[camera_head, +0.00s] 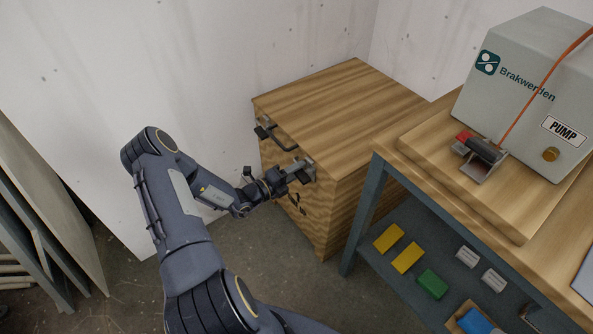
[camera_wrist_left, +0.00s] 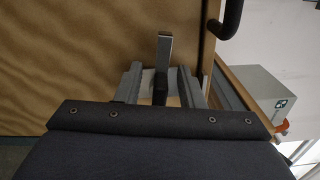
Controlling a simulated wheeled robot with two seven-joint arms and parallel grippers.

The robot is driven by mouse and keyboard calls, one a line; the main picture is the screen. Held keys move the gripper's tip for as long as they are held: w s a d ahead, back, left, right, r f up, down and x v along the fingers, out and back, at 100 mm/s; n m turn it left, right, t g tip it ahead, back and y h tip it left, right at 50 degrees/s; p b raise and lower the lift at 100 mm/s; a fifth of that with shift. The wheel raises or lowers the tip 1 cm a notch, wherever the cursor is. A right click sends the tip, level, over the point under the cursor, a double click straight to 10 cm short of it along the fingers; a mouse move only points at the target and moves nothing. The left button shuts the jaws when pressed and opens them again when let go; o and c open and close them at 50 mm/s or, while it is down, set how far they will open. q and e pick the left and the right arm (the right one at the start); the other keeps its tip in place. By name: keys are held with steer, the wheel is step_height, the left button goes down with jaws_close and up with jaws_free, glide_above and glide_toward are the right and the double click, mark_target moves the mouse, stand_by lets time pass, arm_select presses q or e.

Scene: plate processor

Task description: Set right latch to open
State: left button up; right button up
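The wooden box (camera_head: 345,100) stands in the corner, with a black bar handle (camera_head: 279,137) on its near side. The left latch (camera_head: 264,128) is at the handle's far end. The right latch (camera_head: 303,165) is at the near end, partly hidden by my left gripper (camera_head: 292,174). In the left wrist view, the right latch's grey metal lever (camera_wrist_left: 164,48) stands between the two fingers of my left gripper (camera_wrist_left: 160,76). The fingers are apart, with gaps on both sides of the lever. My right gripper is out of view.
A workbench (camera_head: 381,151) stands right of the box, carrying a grey pump unit (camera_head: 520,90) with an orange cable. Its lower shelf holds yellow, green and white blocks. Boards (camera_head: 45,200) lean at the far left. The floor below my left arm is clear.

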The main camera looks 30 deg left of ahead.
arm_select(q)
steer(key=v, duration=0.7)
steer(key=shift+s+p, duration=0.35)
steer(key=shift+p, duration=0.1)
steer(key=shift+a, duration=0.1)
steer(key=s+d+r+m+g+h, duration=0.35)
steer(key=d+r+m+g, duration=0.25)
steer(key=d+r+m, duration=0.5)
steer(key=s+d+r+m+g+h, duration=0.2)
steer(key=s+d+r+m+g, duration=0.3)
steer(key=r+m, duration=0.7)
steer(key=s+r+m+y, duration=0.3)
steer(key=s+m+y, duration=0.5)
steer(key=s+m, duration=1.05)
steer(key=w+r+m+p, duration=0.2)
steer(key=r+p, duration=0.7)
steer(key=w+r+m+p, duration=0.2)
steer(key=r+p, duration=0.6)
steer(key=p, duration=0.1)
steer(key=shift+d+r+m, duration=0.35)
steer(key=shift+d+r, duration=0.05)
